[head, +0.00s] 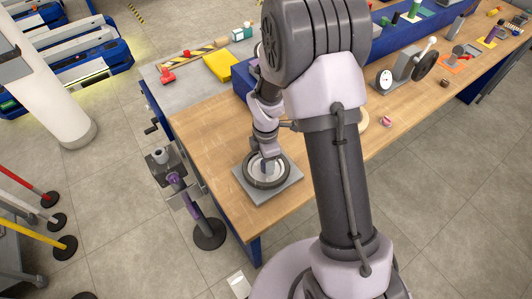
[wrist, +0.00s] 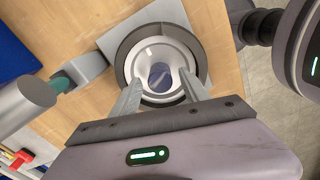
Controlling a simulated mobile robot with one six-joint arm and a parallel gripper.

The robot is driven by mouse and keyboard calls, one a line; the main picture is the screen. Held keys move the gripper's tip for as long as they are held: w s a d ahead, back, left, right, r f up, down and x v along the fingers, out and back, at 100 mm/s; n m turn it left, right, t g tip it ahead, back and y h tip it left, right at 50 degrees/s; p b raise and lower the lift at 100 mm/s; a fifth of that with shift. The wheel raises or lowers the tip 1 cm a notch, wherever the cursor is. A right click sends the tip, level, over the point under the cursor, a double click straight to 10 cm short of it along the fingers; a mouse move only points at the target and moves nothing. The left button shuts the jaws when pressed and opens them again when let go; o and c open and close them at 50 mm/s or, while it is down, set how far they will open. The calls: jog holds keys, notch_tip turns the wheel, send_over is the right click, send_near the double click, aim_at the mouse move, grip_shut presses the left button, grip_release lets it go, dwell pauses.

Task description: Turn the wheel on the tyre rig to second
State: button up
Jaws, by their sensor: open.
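The tyre rig is a grey square plate (head: 286,192) on the wooden bench, with a dark round tyre (head: 250,182) lying flat on it. In the wrist view the dark tyre (wrist: 124,58) surrounds a pale wheel (wrist: 150,47) with a round, shiny middle. My gripper (head: 267,163) points down over the wheel. In the wrist view my gripper (wrist: 160,82) is open, its two fingers apart over the near side of the wheel. I cannot tell whether the fingertips touch it. No position labels are readable.
A grey part with a teal band (wrist: 62,84) stands left of the tyre in the wrist view. A yellow pad (head: 221,66) and a red item (head: 167,76) lie farther back. Bare wood (head: 205,125) lies left of the rig.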

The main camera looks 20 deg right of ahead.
notch_tip(320, 180, up, 17)
jog(key=p, duration=0.4)
jog(key=shift+r, duration=0.1)
